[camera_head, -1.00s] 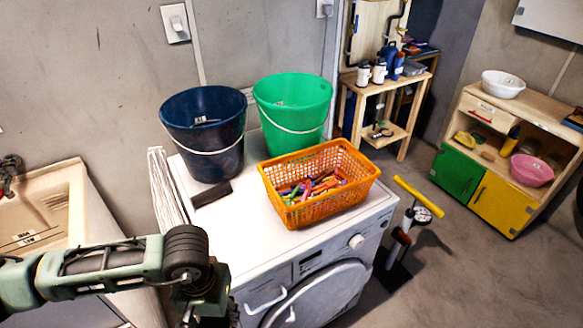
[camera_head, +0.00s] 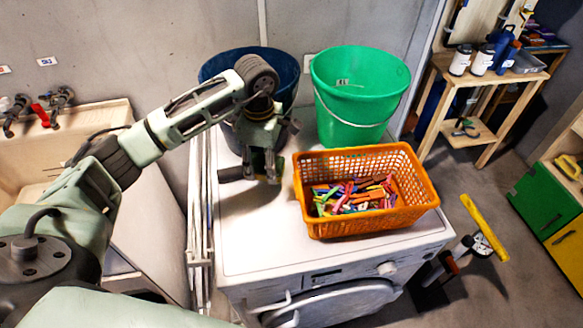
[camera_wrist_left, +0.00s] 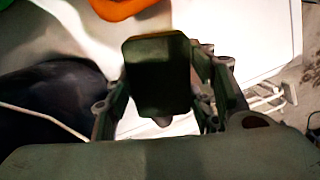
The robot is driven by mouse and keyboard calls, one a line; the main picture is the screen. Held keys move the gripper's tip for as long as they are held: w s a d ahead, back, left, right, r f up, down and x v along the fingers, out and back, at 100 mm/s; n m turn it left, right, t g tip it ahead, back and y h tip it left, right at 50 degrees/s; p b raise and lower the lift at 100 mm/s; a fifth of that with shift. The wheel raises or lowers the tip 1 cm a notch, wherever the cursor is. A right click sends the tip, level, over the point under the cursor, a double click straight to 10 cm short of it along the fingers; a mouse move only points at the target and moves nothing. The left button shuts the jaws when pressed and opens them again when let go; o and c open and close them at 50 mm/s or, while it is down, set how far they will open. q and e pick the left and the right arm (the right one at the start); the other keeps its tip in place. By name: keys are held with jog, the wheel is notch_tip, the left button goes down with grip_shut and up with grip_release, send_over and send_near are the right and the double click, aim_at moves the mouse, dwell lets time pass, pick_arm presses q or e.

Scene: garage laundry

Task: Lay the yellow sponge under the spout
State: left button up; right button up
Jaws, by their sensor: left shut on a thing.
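My left gripper (camera_head: 266,172) is over the washing machine top, between the dark blue bucket and the orange basket. In the left wrist view, its fingers (camera_wrist_left: 163,112) are shut on a block with a dark green face and a thin yellowish edge, which looks like the yellow sponge (camera_wrist_left: 158,75). Shadow hides most of its colour, and the fingers largely hide it in the head view. Taps with spouts (camera_head: 15,116) are on the wall above the pale sink (camera_head: 100,116) at the left, one beside a red handle. My right gripper is not in view.
On the washing machine (camera_head: 255,235) stand a dark blue bucket (camera_head: 220,68), a green bucket (camera_head: 360,90) and an orange basket (camera_head: 370,225) of coloured pegs. A folded white rack (camera_head: 197,215) stands between machine and sink.

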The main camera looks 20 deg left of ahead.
aim_at(267, 190)
pick_arm(q)
jog(key=f, duration=0.3)
jog(key=shift+s+f+p, duration=0.2)
jog(key=shift+f+p, duration=0.1)
jog(key=shift+p, duration=0.1)
notch_tip(267, 190, down, 4)
jog(key=shift+r+p, duration=0.1)
jog(key=shift+p, duration=0.4)
jog(key=shift+f, duration=0.3)
jog(key=o, duration=0.7)
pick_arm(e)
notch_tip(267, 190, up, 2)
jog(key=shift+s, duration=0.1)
pick_arm(q)
jog(key=shift+r, duration=0.15)
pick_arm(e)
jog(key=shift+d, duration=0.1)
